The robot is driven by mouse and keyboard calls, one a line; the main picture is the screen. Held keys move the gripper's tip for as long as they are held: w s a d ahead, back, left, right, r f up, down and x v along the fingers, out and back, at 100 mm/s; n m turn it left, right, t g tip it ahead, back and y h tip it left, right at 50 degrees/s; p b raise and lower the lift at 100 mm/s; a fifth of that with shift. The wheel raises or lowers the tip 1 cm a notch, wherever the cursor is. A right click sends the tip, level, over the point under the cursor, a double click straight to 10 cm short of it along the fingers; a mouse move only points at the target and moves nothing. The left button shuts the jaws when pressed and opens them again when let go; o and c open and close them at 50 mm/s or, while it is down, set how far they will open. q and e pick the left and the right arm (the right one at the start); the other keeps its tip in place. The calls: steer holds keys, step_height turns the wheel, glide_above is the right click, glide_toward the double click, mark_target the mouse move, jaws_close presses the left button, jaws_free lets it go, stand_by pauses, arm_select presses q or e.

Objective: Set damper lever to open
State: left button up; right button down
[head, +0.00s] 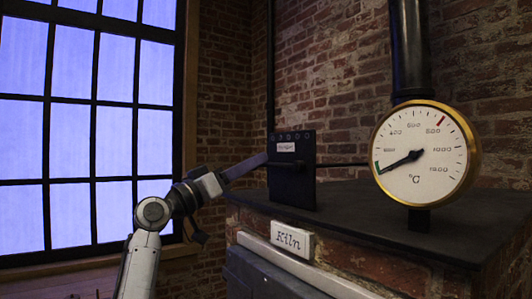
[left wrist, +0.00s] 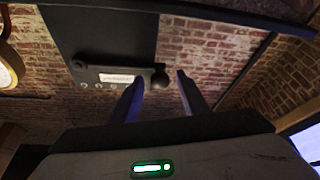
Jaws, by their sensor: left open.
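The damper panel (head: 292,185) is a dark upright plate on the kiln top, with a pale label (head: 286,147) and a row of small marks above it. In the left wrist view, a dark lever runs roughly sideways across the plate (left wrist: 100,40) from a round pivot to a dark knob (left wrist: 160,79). My left gripper (head: 264,160) is at the panel's left edge. In the left wrist view its two fingers (left wrist: 158,90) are apart, with the knob appearing between their tips. I cannot tell whether they touch it. My right gripper is not in view.
A round brass-rimmed temperature gauge (head: 421,155) stands to the right, in front of a black pipe (head: 409,50). The dark kiln top (head: 360,210) has bare room between panel and gauge. A "Kiln" sign (head: 292,240) is on its front edge. Brick walls and a window (head: 75,150) surround it.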

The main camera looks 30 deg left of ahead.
arm_select(q)
steer(key=p+x, duration=0.1)
steer(key=x, duration=0.3)
steer(key=shift+w+r, duration=0.1)
steer(key=shift+w+d, duration=0.1)
steer(key=shift+w, duration=0.35)
jaws_close()
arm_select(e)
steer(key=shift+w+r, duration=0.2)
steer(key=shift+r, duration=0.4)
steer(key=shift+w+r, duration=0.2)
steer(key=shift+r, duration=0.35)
